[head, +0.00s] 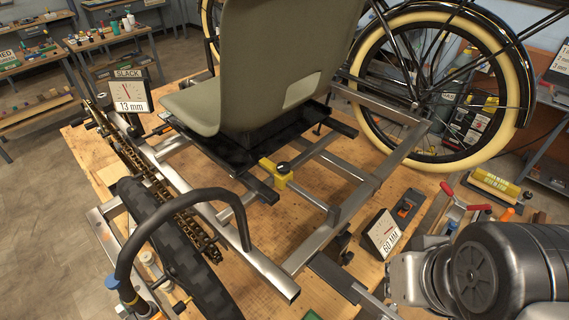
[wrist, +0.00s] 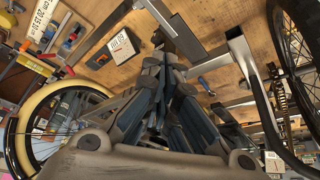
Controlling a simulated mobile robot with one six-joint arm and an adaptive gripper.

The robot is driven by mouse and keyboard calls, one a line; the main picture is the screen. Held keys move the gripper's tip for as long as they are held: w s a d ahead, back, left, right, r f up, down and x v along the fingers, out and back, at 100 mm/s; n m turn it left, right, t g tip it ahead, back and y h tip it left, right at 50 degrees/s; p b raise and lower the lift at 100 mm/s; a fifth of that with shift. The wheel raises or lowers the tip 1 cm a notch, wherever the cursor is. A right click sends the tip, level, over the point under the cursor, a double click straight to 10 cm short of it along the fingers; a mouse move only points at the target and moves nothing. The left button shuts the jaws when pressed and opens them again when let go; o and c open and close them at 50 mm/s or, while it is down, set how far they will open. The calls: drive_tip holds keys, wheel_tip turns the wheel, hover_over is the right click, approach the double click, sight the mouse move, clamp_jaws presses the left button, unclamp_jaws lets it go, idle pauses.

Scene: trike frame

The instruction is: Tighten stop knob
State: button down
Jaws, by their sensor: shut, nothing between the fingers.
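A yellow stop block (head: 275,178) with a dark stop knob (head: 283,168) on top sits on the metal rail in front of the seat, in the middle of the head view. I cannot make it out in the wrist view. My gripper (wrist: 160,62) is in the middle of the wrist view, its dark fingers together and empty. In the head view my arm comes in from the lower right, apart from the knob and to its right. How tight the knob is cannot be told.
The seat (head: 260,70) stands over the rails on the trike frame. A dial marked 60 MM (head: 383,235) stands on the wooden bench (head: 255,295). A curved black tube (head: 185,200) arches at the left front. A large cream-tyred wheel (head: 440,165) is at the back right.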

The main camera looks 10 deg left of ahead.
sight(284, 166)
drive_tip(key=c, duration=2.3)
unclamp_jaws()
